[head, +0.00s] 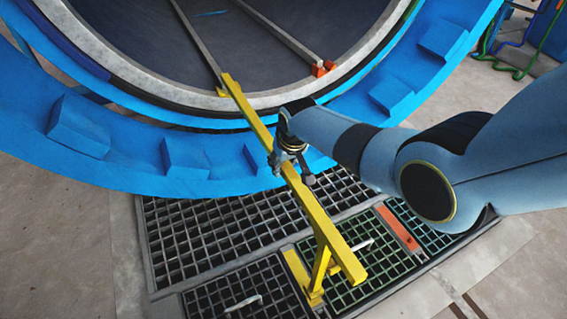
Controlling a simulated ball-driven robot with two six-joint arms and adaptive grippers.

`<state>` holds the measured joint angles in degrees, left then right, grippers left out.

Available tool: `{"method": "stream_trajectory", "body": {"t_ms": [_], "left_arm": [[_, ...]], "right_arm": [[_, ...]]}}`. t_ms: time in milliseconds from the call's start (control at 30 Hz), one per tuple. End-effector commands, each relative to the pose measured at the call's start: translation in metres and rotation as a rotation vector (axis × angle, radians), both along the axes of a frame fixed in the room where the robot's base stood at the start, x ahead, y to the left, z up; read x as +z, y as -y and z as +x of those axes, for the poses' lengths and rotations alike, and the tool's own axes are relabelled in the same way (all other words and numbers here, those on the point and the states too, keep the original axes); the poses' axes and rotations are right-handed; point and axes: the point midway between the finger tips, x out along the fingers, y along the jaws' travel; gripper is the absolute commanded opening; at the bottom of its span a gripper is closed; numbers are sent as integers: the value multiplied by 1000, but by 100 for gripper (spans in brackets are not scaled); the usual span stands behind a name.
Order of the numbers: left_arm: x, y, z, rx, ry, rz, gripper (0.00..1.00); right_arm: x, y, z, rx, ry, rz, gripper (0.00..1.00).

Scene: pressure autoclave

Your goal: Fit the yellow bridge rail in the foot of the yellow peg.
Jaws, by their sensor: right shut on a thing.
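The yellow bridge rail (318,218) is a long square bar running from the vessel mouth down to the front over the floor gratings. My right gripper (291,160) is shut on it around the middle of its length. Its far end meets the lower rim of the vessel, beside the end of the left grey rail. Near its front end a short yellow upright (320,270) stands below the bar, at a yellow strip (297,268) on the grating. I cannot tell a separate yellow peg or its foot, nor whether the far end is seated. My left gripper is out of view.
The blue ring (120,140) of the vessel has blocks jutting out. Inside, two grey rails (277,32) run back; the right one ends at orange blocks (323,68). An orange strip (398,228) lies on the right grating. White handles (243,303) rise from the gratings. Hoses (510,70) hang at upper right.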

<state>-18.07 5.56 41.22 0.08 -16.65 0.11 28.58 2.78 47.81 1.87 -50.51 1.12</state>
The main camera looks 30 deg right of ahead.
Motion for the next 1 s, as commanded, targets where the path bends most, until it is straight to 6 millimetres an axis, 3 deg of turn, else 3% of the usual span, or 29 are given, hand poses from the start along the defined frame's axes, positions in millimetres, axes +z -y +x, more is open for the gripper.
{"method": "stream_trajectory", "body": {"t_ms": [1000], "left_arm": [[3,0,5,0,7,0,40]], "right_arm": [[2,0,2,0,5,0,0]]}}
